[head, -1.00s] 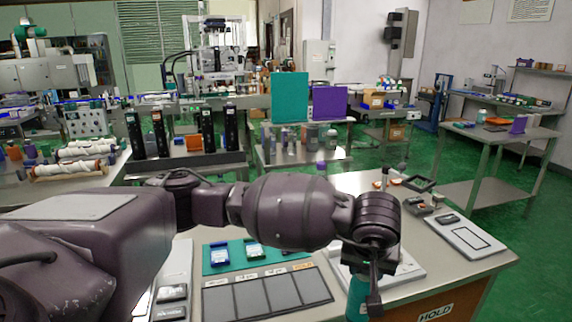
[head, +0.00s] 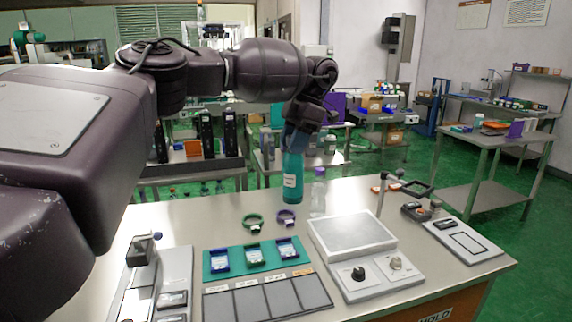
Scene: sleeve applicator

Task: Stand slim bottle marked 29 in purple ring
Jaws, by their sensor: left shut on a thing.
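My left gripper (head: 296,142) points down and is shut on the upper part of a teal bottle (head: 292,182) with a white label. The label is too small to read. The bottle is upright behind the purple ring (head: 286,217), which lies on the table; whether its base touches the table I cannot tell. A clear slim bottle with a purple cap (head: 318,192) stands just right of the teal bottle; no number on it is readable. A green ring (head: 252,222) lies left of the purple ring. My right gripper is out of view.
In front of the rings is a teal tray (head: 228,252) with blue and green pieces, then dark panels (head: 267,298). A grey plate device with knobs (head: 351,232) stands to the right, with a post (head: 383,190) behind it. Bare table lies left of the rings.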

